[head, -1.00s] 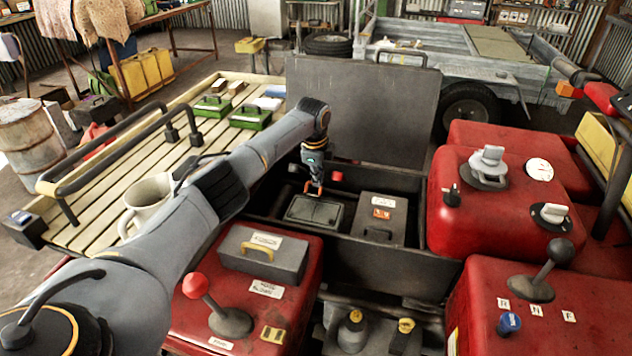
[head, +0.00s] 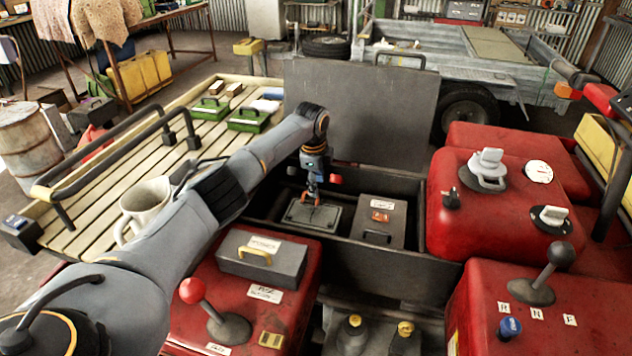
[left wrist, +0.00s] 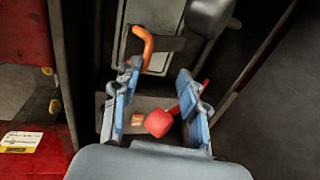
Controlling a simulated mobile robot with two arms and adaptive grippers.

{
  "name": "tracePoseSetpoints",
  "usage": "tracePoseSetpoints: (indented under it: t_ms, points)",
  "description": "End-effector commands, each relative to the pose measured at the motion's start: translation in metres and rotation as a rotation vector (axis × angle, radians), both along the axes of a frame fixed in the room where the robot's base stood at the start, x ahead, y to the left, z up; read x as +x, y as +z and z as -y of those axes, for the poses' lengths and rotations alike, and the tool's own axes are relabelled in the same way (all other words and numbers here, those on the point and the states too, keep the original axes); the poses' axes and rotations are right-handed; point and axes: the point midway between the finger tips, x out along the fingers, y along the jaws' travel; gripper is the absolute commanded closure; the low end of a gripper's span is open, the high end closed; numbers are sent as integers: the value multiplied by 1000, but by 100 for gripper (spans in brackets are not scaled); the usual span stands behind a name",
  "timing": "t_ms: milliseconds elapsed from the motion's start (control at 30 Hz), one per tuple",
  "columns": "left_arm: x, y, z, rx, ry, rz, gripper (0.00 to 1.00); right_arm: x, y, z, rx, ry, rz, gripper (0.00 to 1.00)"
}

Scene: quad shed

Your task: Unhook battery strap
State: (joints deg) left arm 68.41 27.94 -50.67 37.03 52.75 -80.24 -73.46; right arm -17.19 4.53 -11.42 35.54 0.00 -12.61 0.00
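My left gripper (head: 313,202) points down into the open dark box, just above a flat grey-lidded battery (head: 298,216). The left wrist view shows its two blue fingers (left wrist: 155,105) apart, with no object clearly clamped between them. An orange hook (left wrist: 148,45) lies over the grey battery top, just beyond the left fingertip; a dark strap-like band (left wrist: 172,44) runs beside it. I cannot tell whether the finger touches the hook. A red knob (left wrist: 158,122) on a red stem shows between the fingers, close to the right one. My right gripper is not in view.
A grey box with an orange sticker (head: 394,214) stands right of the battery. The raised lid (head: 365,115) is behind. Red bodywork (head: 460,220) with knobs and levers flanks the opening.

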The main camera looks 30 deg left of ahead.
Motion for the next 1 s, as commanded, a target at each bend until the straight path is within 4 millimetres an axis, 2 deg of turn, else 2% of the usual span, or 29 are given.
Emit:
tracePoseSetpoints:
  t_ms: [133, 267, 500, 700, 833, 1000]
  points:
    - [0, 2, 1, 0, -1, 5, 68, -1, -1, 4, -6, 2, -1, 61]
    - [-3, 17, 1, 0, -3, 7, 68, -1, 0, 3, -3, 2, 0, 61]
    - [-14, 70, 4, 1, -2, 9, 68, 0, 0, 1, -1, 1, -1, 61]
    - [-23, 105, 7, 1, -1, 8, 68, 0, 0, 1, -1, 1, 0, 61]
    - [-26, 117, 7, 1, 0, 6, 68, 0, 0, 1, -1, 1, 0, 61]
    - [-27, 122, 7, 2, 0, 5, 68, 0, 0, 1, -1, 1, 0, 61]
